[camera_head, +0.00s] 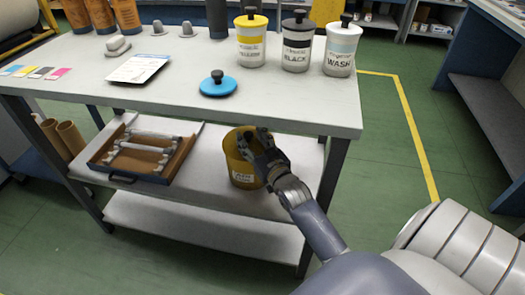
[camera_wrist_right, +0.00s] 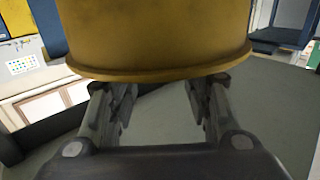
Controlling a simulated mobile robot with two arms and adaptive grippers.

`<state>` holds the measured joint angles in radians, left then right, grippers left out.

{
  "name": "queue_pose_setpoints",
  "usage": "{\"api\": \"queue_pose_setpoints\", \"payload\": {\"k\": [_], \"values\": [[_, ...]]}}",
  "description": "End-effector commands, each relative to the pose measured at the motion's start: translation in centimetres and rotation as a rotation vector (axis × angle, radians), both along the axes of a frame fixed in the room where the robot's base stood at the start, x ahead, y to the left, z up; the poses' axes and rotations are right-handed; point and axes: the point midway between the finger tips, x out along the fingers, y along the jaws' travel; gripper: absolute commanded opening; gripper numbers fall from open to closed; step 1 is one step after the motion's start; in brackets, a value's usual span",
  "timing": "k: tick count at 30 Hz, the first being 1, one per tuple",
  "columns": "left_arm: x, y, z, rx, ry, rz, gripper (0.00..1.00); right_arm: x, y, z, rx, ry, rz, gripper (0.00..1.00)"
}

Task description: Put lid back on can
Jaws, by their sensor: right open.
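A blue lid with a black knob (camera_head: 218,85) lies on the table top (camera_head: 300,108). A yellow-brown can (camera_head: 240,171) with a white label stands on the shelf below, near its right end. My right gripper (camera_head: 256,141) is at the upper right side of this can, with its fingers open. In the right wrist view, the can (camera_wrist_right: 155,35) fills the upper middle, its rim edge just beyond the open fingers (camera_wrist_right: 165,92). Whether the fingers touch the can I cannot tell. The gripper partly hides the can's top. My left gripper is not in view.
A shallow tray (camera_head: 110,164) lies left on the shelf. The table edge overhangs the shelf. Green floor is clear to the right.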

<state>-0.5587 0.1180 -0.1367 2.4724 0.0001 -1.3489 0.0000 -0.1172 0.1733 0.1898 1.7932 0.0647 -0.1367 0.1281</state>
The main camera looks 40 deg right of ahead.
Motion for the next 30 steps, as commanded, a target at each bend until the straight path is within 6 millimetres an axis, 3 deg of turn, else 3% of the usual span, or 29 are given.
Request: {"api": "queue_pose_setpoints", "payload": {"k": [6,13,19,30], "values": [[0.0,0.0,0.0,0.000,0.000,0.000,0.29,-4.5,0.7,-0.1,0.000,0.003,0.000,0.46],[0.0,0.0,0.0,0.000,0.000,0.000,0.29,-7.8,1.3,-0.1,0.000,0.002,0.000,0.46],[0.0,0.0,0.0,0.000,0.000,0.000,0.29,-9.0,1.5,0.0,0.000,-0.001,0.000,0.46],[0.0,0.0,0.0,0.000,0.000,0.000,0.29,-9.1,1.5,0.1,0.000,-0.001,0.000,0.46]]}}
